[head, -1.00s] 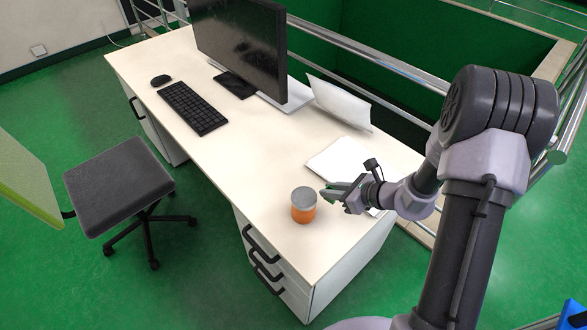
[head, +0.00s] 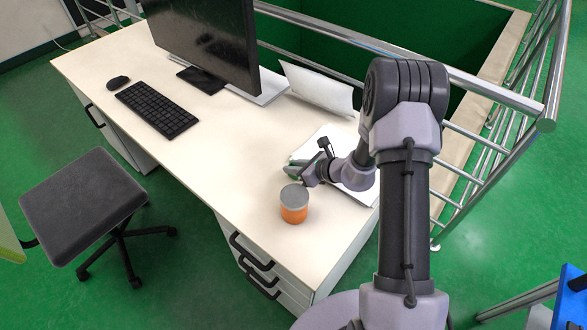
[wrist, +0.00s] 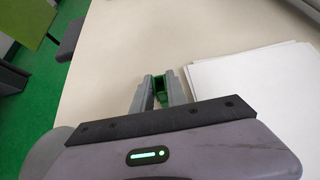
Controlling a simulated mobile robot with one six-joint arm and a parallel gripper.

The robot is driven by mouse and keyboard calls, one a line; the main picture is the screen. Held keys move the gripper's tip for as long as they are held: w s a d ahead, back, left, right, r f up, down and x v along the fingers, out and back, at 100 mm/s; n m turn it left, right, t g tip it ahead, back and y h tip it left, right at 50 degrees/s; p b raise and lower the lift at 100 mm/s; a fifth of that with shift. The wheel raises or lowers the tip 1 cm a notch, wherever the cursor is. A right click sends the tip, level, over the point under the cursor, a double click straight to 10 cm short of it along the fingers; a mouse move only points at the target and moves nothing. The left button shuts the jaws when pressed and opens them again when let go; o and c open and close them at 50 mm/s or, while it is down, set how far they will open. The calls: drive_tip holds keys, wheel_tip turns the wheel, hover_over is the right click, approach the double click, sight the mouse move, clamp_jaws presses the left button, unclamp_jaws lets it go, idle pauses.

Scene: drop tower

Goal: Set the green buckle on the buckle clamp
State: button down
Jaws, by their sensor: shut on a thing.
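My gripper (head: 294,170) is over the right part of the white desk, just behind an orange jar. In the wrist view its two grey fingers (wrist: 160,92) are shut on the green buckle (wrist: 158,86). The buckle sits between the fingertips, and the fingers hide much of it. In the head view the buckle is too small to tell apart from the fingers. I cannot make out the buckle clamp in either view.
The orange jar with a grey lid (head: 294,203) stands close in front of my gripper. White paper sheets (head: 325,143) lie beside it. A monitor (head: 205,40) and keyboard (head: 156,110) are farther left. A stool (head: 82,190) and metal railings (head: 400,62) flank the desk. A blue object (head: 571,300) shows at lower right.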

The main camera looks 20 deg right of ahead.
drive_tip(key=shift+f, duration=0.2)
drive_tip(key=c, duration=1.3)
unclamp_jaws()
drive_tip(key=shift+r, duration=0.1)
drive_tip(key=shift+c, duration=0.2)
drive_tip(key=shift+r, duration=0.1)
